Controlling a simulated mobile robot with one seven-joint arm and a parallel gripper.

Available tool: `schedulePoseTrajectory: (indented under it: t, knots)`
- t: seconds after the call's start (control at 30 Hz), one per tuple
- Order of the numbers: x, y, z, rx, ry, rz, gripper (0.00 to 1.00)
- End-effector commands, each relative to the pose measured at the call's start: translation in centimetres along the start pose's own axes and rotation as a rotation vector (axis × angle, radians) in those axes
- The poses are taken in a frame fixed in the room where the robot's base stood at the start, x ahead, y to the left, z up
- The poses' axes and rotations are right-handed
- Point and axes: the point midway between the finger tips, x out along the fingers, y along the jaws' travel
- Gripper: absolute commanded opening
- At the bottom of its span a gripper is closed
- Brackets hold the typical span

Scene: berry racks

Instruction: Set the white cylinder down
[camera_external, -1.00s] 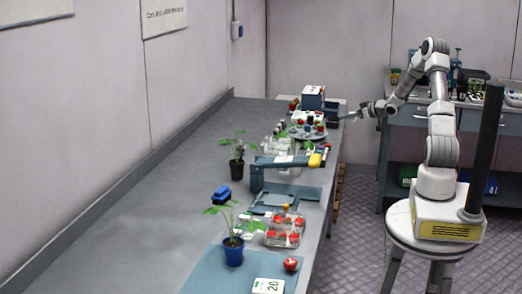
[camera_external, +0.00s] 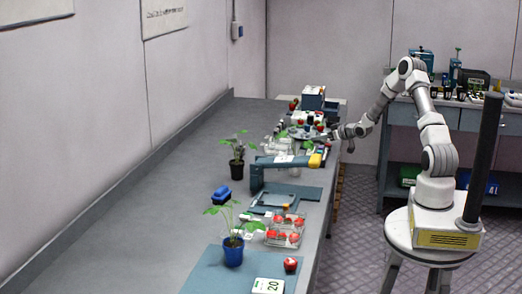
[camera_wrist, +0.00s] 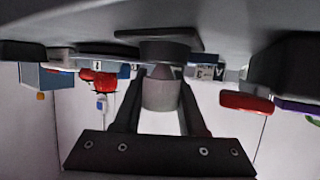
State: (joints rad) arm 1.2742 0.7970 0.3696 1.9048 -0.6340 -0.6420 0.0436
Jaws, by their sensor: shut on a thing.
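My gripper (camera_wrist: 160,88) is shut on the white cylinder (camera_wrist: 160,97), which shows pale grey between the two dark fingers in the wrist view. A dark grey round piece (camera_wrist: 166,48) meets the cylinder's far end, close to the grey surface. I cannot tell whether it belongs to the cylinder or is a separate stand. In the external view my gripper (camera_external: 340,133) is at the bench's right edge, just right of the round grey tray (camera_external: 301,134). The cylinder is too small to make out there.
The wrist view looks upside down, with the grey surface at the top and red berries (camera_wrist: 104,82) at left. The bench's left side is clear.

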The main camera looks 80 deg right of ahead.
Motion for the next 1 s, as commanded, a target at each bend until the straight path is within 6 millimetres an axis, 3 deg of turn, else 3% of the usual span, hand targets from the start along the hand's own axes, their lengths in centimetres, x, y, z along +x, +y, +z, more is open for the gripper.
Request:
schedulePoseTrajectory:
  t: [0.07,0.43,0.47,0.6,1.0]
  knots:
    - [0.34,-0.01,0.79,0.0,0.0,0.0,0.0]
    - [0.51,0.03,1.23,-0.001,0.001,0.001,0.0]
    - [0.46,0.04,1.12,-0.001,0.001,0.001,0.44]
    - [0.43,0.03,1.06,-0.001,0.001,0.001,0.69]
    - [0.38,0.02,0.94,0.0,0.001,0.0,0.7]
